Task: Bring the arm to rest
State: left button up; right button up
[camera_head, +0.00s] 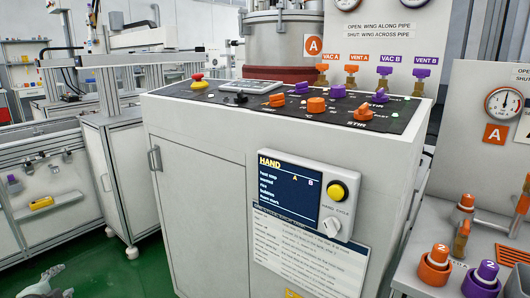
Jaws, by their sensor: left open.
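My left gripper (56,281) shows only in part at the bottom left edge, low over the green floor. It is open, with nothing seen between its fingers. It is well apart from the white control cabinet (200,190) to its right. The rest of the left arm is cut off by the frame. My right gripper is out of view.
The cabinet's top panel (235,108) carries a red stop button (197,78) and several orange and purple knobs. A HAND screen (290,192) is on its front. Bottle-like orange (434,268) and purple (482,282) parts stand at right. Green floor (115,272) is free at lower left.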

pick_arm(q)
jog(key=s+a+f+n+g+y, duration=0.1)
jog(key=s+a+f+n+g, duration=0.2)
jog(key=s, duration=0.5)
jog(key=s+a+f+g+y, duration=0.1)
jog(key=s+a+f+g, duration=0.15)
jog(key=s+f, duration=0.45)
jog(key=s+a+f+n+g+y, duration=0.1)
jog(key=s+a+f+n+g, duration=0.15)
jog(key=s, duration=0.75)
jog(key=s+d+f+n+h, duration=0.1)
jog(key=d+f, duration=0.5)
jog(key=d, duration=0.6)
jog(key=s+d+f+n+g+h, duration=0.1)
jog(key=s+d+f+h, duration=0.2)
jog(key=d, duration=1)
jog(key=s+d+f+n+g+h, duration=0.1)
jog(key=s+d+f+n+h, duration=0.1)
jog(key=d+f, duration=0.7)
jog(key=s+d, duration=0.1)
jog(key=d, duration=0.2)
jog(key=shift+d+f+h, duration=0.15)
jog(key=shift+f+h, duration=0.1)
jog(key=shift+h, duration=0.15)
jog(key=shift+s, duration=0.1)
